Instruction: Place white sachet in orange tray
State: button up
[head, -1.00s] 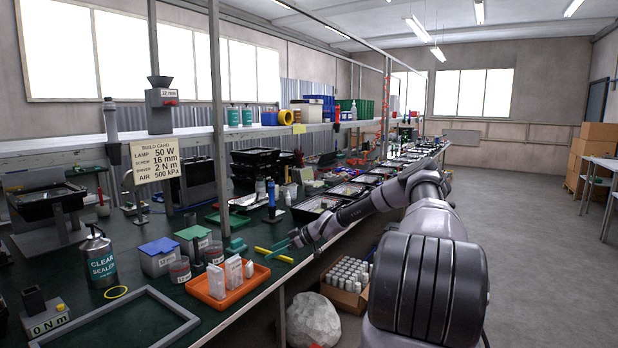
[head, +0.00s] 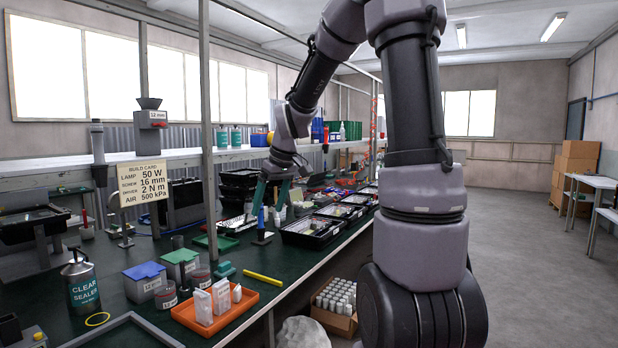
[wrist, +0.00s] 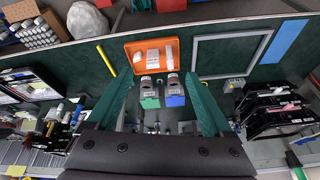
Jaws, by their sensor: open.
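The orange tray (head: 262,309) lies near the bench's front edge. It holds two upright white packets (head: 203,306) and a small white bottle (head: 237,293); I cannot tell whether either packet is the white sachet. The tray (wrist: 129,47) is also at top centre in the wrist view, beyond my fingertips. My gripper (head: 271,203) points down above the bench, farther back than the tray. Its teal fingers (wrist: 160,76) are wide apart with nothing held between them. A pale, flat, shiny item (head: 238,223) lies by a green tray, too small to identify.
Blue-lidded (head: 145,283) and green-lidded (head: 181,264) boxes stand behind the tray, with dark-lidded jars beside them. A yellow bar (head: 263,278) lies to its right. Black trays (head: 310,230) line the bench. A shelf post (head: 207,130) rises at the back.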

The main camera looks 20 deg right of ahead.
jog(key=s+d+r+m+t, duration=0.1)
jog(key=s+r+m, duration=0.3)
jog(key=s, duration=0.7)
jog(key=s+d+r+m+t, duration=0.1)
jog(key=s+r+m, duration=0.3)
jog(key=s, duration=0.7)
notch_tip(320, 180, up, 2)
jog(key=shift+r+m+t, duration=0.1)
jog(key=shift+m+t, duration=0.3)
jog(key=shift+t, duration=0.5)
